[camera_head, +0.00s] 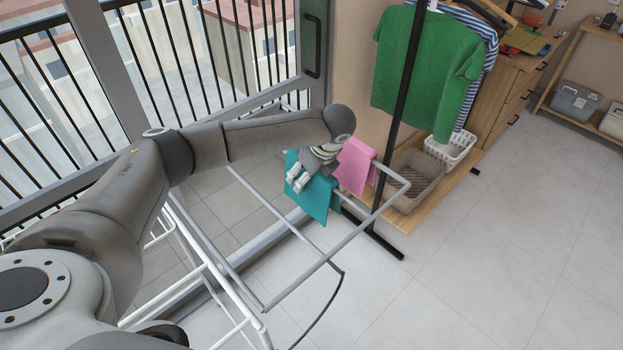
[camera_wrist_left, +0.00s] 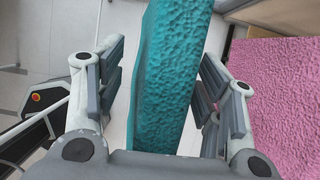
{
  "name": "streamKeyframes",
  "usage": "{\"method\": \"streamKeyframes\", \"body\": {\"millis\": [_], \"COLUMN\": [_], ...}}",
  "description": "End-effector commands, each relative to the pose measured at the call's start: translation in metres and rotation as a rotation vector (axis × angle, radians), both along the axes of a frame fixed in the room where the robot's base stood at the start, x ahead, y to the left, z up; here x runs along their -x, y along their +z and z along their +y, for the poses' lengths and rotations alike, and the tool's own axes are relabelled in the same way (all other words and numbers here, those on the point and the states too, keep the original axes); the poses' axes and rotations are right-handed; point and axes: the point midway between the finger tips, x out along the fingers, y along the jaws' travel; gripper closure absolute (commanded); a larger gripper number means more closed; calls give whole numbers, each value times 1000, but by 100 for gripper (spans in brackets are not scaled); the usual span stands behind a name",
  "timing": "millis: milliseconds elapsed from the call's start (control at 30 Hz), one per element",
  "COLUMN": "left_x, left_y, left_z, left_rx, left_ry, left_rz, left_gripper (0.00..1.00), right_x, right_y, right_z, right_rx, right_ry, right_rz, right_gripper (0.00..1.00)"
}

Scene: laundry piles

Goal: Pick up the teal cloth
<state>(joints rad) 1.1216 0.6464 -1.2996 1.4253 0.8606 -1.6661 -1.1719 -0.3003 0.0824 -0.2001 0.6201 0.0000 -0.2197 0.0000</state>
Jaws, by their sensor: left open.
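The teal cloth (camera_head: 314,198) hangs over a bar of the drying rack (camera_head: 327,258) in the head view. In the left wrist view the teal cloth (camera_wrist_left: 172,75) runs upright between the fingers, with a gap on each side. My left gripper (camera_head: 294,180) is at the cloth, its fingers in front of part of it. In the left wrist view my left gripper (camera_wrist_left: 166,90) is open, one finger on either side of the cloth. My right gripper is not in view.
A pink cloth (camera_head: 355,167) hangs just right of the teal one; it also shows in the left wrist view (camera_wrist_left: 284,95). A garment rack with a green shirt (camera_head: 425,70) and a brown basket (camera_head: 414,178) stand beyond. Open floor lies to the right.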

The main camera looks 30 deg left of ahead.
Motion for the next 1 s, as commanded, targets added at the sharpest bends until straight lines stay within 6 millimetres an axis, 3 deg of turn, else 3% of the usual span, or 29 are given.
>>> {"method": "streamKeyframes", "body": {"millis": [467,867,1000], "left_x": [0,0,0], "left_y": [-1,-1,-1], "left_z": [0,0,0], "left_rx": [0,0,0], "left_ry": [0,0,0], "left_rz": [-1,-1,-1], "left_gripper": [38,89,89], "right_x": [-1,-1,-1], "right_y": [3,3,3], "right_z": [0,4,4], "right_rx": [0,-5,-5], "right_ry": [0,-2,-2], "right_rz": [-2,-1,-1], "right_gripper": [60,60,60]}}
